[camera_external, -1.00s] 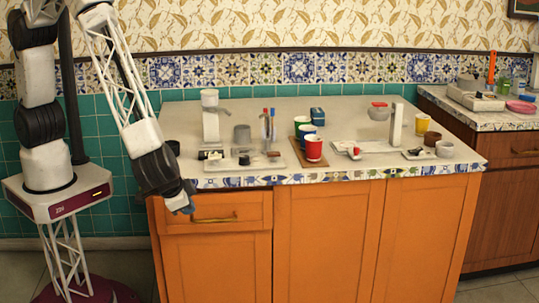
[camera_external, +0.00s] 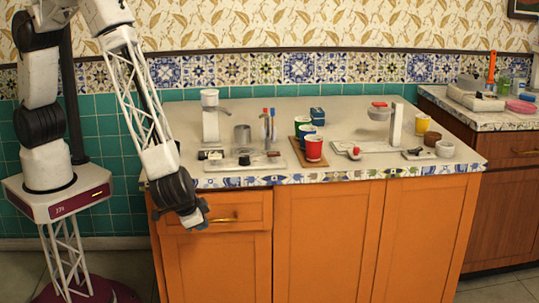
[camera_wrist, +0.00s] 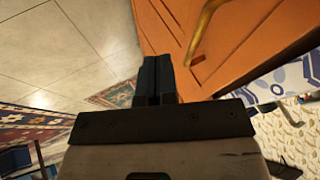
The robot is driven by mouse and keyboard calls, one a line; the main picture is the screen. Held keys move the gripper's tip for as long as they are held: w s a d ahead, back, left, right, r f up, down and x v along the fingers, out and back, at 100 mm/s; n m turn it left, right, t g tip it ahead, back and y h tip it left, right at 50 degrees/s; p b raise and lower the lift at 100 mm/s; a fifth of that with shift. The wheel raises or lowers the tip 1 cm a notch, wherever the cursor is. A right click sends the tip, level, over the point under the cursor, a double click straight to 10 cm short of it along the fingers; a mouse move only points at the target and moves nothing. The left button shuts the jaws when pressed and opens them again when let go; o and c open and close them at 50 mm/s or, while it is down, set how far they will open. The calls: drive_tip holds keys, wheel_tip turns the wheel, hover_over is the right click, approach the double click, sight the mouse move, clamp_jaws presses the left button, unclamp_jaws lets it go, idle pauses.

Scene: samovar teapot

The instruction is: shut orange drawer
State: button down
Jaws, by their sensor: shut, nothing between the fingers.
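The orange drawer (camera_external: 250,212) is the upper left front of the orange cabinet. Its front looks about level with the cabinet face, though a small gap would be hard to see. Its brass handle (camera_external: 229,220) is partly hidden behind my gripper (camera_external: 203,222). My gripper is shut and empty, pointing down in front of the drawer's left half. In the wrist view, the shut dark fingers (camera_wrist: 156,82) are beside the orange front (camera_wrist: 165,25), with the curved brass handle (camera_wrist: 198,35) to their right. I cannot tell whether the fingers touch the drawer.
Orange cabinet doors (camera_external: 330,235) are to the right. The floor shows bare tiles and a patterned rug (camera_wrist: 35,125).

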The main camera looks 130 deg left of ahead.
drive_tip(key=s+a, duration=0.1)
drive_tip(key=s+a+f, duration=0.1)
drive_tip(key=s+a, duration=0.1)
drive_tip(key=shift+a+f, duration=0.2)
drive_tip(key=shift+f, duration=0.2)
drive_tip(key=shift+s+a, duration=1.35)
drive_tip(key=shift+a, duration=0.05)
drive_tip(key=shift+s+a, duration=0.1)
